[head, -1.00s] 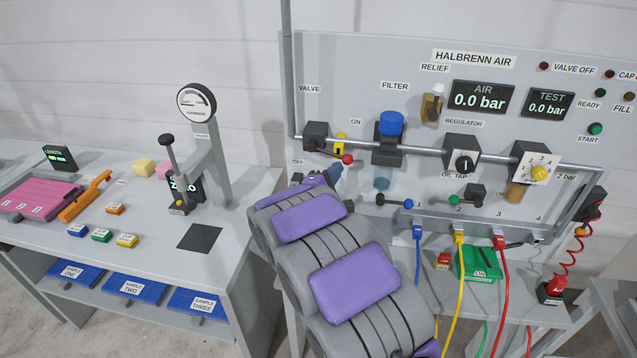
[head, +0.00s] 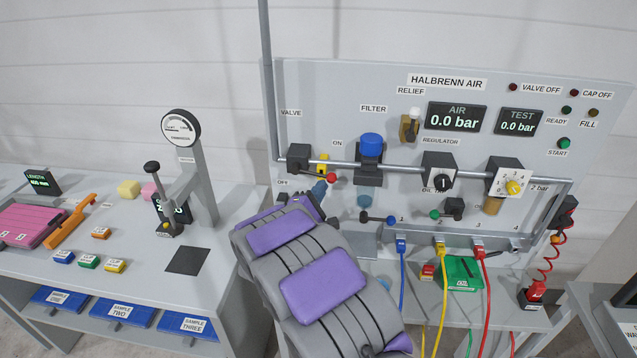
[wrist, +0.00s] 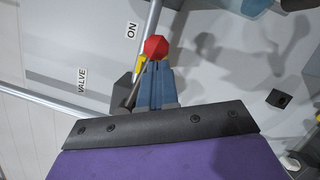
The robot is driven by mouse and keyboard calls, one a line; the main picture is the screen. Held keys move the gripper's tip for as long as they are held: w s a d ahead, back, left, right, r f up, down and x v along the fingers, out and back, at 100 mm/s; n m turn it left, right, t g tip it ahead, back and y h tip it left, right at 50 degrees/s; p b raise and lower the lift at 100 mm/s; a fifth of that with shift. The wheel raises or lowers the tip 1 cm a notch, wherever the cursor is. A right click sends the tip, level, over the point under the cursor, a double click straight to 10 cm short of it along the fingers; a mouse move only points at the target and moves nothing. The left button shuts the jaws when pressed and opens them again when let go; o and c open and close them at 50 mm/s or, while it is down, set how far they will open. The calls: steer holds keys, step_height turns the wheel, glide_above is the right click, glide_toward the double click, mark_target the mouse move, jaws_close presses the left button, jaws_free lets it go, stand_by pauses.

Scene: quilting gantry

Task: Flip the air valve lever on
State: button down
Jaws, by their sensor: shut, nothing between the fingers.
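The air valve (head: 298,158) is a dark block at the left end of the panel's pipe. Its lever ends in a red knob (head: 331,178) and points right and slightly down, below the ON label (head: 337,143). The OFF label (head: 283,182) is below the valve. My gripper (head: 320,187) is just below the knob, its blue fingers partly hidden by my arm. In the wrist view the closed fingers (wrist: 156,82) point at the red knob (wrist: 155,47), right at their tips. They hold nothing; I cannot tell whether they touch the knob.
A yellow part (head: 322,162) sits beside the valve, and the blue-topped filter (head: 370,150) is to its right. A blue-knobbed lever (head: 378,218) is below. The air display (head: 457,118) reads 0.0 bar. Colored hoses hang from the lower manifold. A bench with a gauge (head: 181,128) stands left.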

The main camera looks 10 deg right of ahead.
steer(key=shift+r+p, duration=0.3)
steer(key=shift+p, duration=0.2)
steer(key=shift+r+n+p, duration=0.2)
steer(key=shift+n+p, duration=0.2)
steer(key=shift+p, duration=0.7)
steer(key=n+p, duration=0.1)
steer(key=p, duration=0.1)
steer(key=n+t+p, duration=0.1)
steer(key=p, duration=0.2)
steer(key=shift+s+d+r+y, duration=0.1)
steer(key=shift+d+r+y, duration=0.05)
steer(key=shift+r+y, duration=0.2)
steer(key=shift+d+f, duration=0.1)
steer(key=shift+f, duration=0.05)
